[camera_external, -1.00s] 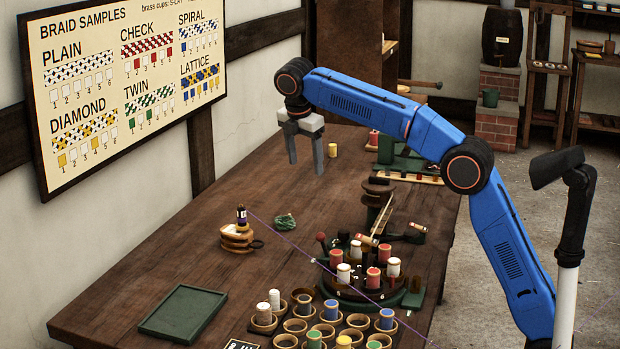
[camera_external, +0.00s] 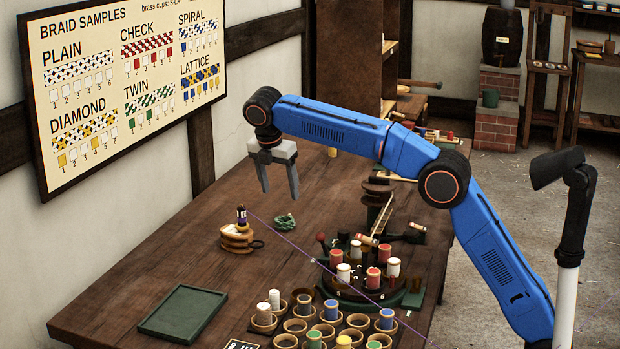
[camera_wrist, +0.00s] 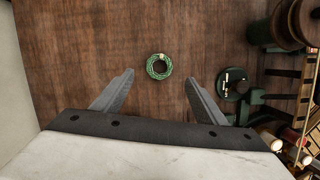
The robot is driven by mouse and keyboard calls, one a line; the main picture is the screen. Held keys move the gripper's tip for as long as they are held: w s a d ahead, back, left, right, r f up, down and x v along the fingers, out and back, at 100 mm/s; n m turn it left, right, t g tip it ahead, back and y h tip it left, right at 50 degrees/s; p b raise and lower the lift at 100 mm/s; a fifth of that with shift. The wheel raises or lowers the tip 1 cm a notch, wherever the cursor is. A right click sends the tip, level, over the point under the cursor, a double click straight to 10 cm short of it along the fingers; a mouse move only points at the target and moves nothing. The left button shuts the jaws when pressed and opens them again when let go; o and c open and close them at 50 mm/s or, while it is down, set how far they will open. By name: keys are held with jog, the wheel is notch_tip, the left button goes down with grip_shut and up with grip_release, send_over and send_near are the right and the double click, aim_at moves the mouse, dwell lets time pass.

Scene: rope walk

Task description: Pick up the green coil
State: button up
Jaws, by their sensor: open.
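The green coil (camera_external: 285,222) lies flat on the brown wooden table (camera_external: 190,250), near its middle. In the wrist view the coil (camera_wrist: 159,66) is a small green ring with a pale spot on its upper edge. My gripper (camera_external: 280,196) is open and empty, pointing down above the table and above the coil. In the wrist view the coil shows beyond the fingertips (camera_wrist: 160,85), about midway between them, and nothing touches it.
A wooden stand with a dark spool (camera_external: 240,225) is left of the coil, with a thin purple thread running from it to the lower right. A round braiding stand with bobbins (camera_external: 410,299) is to the right. A green tray (camera_external: 183,313) and several cups (camera_external: 286,341) are nearer the camera.

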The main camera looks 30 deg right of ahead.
aim_at(285, 217)
notch_tip(285, 217, down, 2)
jog(key=shift+f, duration=0.15)
jog(key=shift+x, duration=3.7)
jog(key=shift+d, duration=0.15)
jog(key=shift+c, duration=0.2)
jog(key=c, duration=1.1)
